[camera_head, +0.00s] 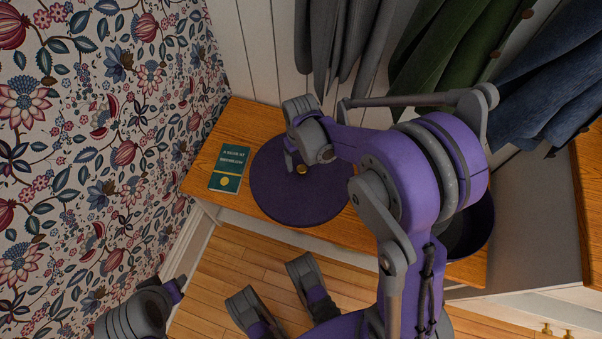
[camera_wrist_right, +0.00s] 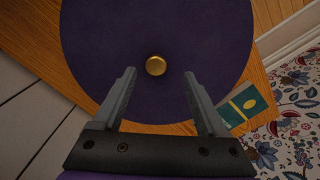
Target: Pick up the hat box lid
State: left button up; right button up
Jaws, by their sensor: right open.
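The hat box lid is a flat, round, dark purple disc (camera_head: 285,205) with a small brass knob (camera_head: 302,169). It lies on the wooden bench, and it also fills the upper part of the right wrist view (camera_wrist_right: 100,40). My right gripper (camera_head: 298,163) is over the lid, its fingers open. In the right wrist view the fingertips (camera_wrist_right: 160,73) stand either side of the brass knob, with gaps between; I cannot tell their exact height. Part of my left arm shows at lower left, its fingers not visible. An open round purple box (camera_head: 482,228) stands at the bench's right, partly hidden by my right arm.
A green booklet (camera_head: 230,168) lies left of the lid on the wooden bench (camera_head: 215,130). Coats (camera_head: 345,40) hang above the bench from the panelled wall. Floral wallpaper (camera_head: 100,150) covers the left wall. Wooden floor (camera_head: 225,262) lies in front.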

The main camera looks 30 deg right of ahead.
aim_at(302, 168)
jog(key=f, duration=0.1)
jog(key=f+b, duration=0.1)
jog(key=f, duration=0.1)
jog(key=f+b, duration=0.1)
jog(key=f, duration=0.1)
jog(key=shift+w+d, duration=0.25)
jog(key=shift+d, duration=0.05)
grip_shut()
dwell(1.0)
